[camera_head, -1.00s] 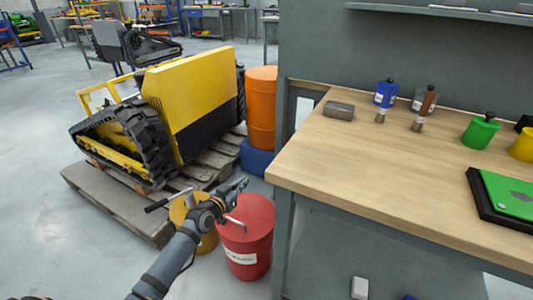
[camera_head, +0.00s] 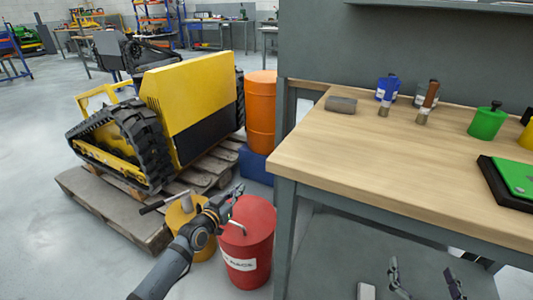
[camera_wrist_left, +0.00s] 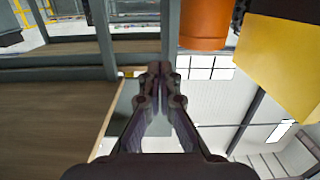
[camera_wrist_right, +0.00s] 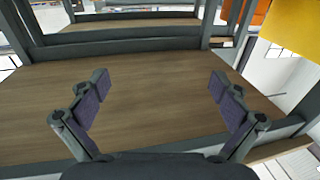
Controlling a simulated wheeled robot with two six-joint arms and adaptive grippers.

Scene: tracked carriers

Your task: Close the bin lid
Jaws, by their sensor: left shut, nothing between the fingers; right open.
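The red bin (camera_head: 246,262) stands on the floor left of the workbench, with a white label on its front. Its red top (camera_head: 255,215) looks level and covers the opening, but my left arm hides part of it. A bent metal handle (camera_head: 237,229) shows by its left edge. My left gripper (camera_head: 238,191) is shut and empty, at the far left of the bin's top; whether it touches cannot be told. It also shows in the left wrist view (camera_wrist_left: 153,70). My right gripper (camera_head: 422,272) is open and empty in front of the workbench; it also shows in the right wrist view (camera_wrist_right: 157,85).
A yellow drum (camera_head: 180,216) stands left of the bin, partly behind my left arm. Behind are an orange drum (camera_head: 261,105), a blue container (camera_head: 254,165) and a yellow tracked carrier (camera_head: 185,95) on a pallet (camera_head: 110,210). The workbench (camera_head: 380,150) borders the right.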

